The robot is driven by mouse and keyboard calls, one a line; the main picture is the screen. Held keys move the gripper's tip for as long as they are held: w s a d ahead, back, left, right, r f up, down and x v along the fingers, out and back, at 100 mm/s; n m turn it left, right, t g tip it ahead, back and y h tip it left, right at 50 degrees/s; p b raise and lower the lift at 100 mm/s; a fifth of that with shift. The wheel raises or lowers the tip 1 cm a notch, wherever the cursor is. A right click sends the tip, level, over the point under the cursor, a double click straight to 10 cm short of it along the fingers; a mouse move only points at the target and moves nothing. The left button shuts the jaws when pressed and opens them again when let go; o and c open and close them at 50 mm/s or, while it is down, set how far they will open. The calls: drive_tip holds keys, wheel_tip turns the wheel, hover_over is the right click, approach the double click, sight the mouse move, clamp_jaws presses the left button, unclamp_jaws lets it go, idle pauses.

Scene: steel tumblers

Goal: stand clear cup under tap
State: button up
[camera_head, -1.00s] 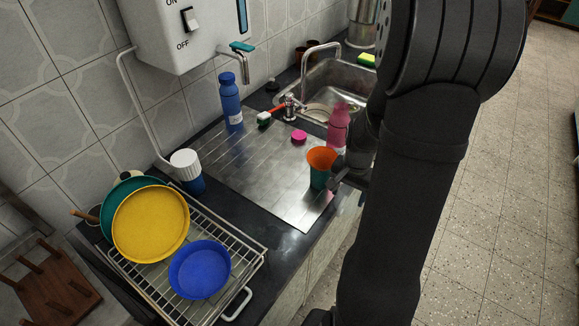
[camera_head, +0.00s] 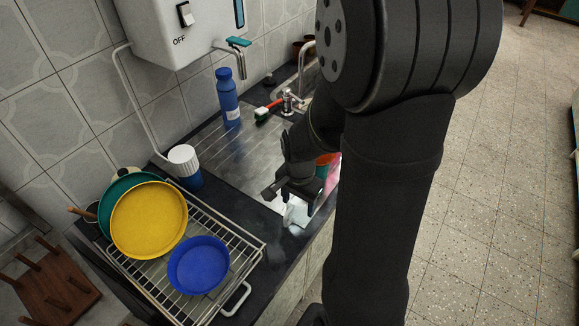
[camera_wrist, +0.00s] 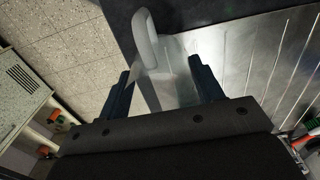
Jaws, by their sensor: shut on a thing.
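The clear cup (camera_head: 297,214) is see-through and pale, low at the front edge of the steel drainboard. My gripper (camera_head: 292,200) is shut on it, with the fingers on either side. In the wrist view the clear cup (camera_wrist: 172,88) sits between the two dark fingers (camera_wrist: 160,72), with a pale curved part, perhaps its handle, beyond them. I cannot tell whether its base touches the counter. A tap with a teal lever (camera_head: 240,43) hangs from the white wall heater, its spout above the drainboard. The sink faucet (camera_head: 303,62) is partly hidden by my arm.
A blue bottle (camera_head: 229,100) stands near the wall below the tap. A white-topped blue container (camera_head: 186,165) and a wire rack (camera_head: 250,262) with plates are at left. An orange-and-teal cup (camera_head: 325,165) is partly behind my gripper. The drainboard (camera_head: 220,150) has clear room mid-left.

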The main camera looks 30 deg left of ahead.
drive_tip(key=w+a, duration=0.6)
drive_tip(key=shift+w+a, duration=0.15)
drive_tip(key=shift+w, duration=0.2)
drive_tip(key=w+a, duration=0.2)
drive_tip(key=shift+w+a+f, duration=0.1)
drive_tip(key=shift+w+a, duration=0.25)
drive_tip(key=shift+w, duration=0.05)
drive_tip(key=shift+s+d+f, duration=0.1)
drive_tip(key=shift+f, duration=0.55)
drive_tip(key=shift+f, duration=0.15)
drive_tip(key=o, duration=1)
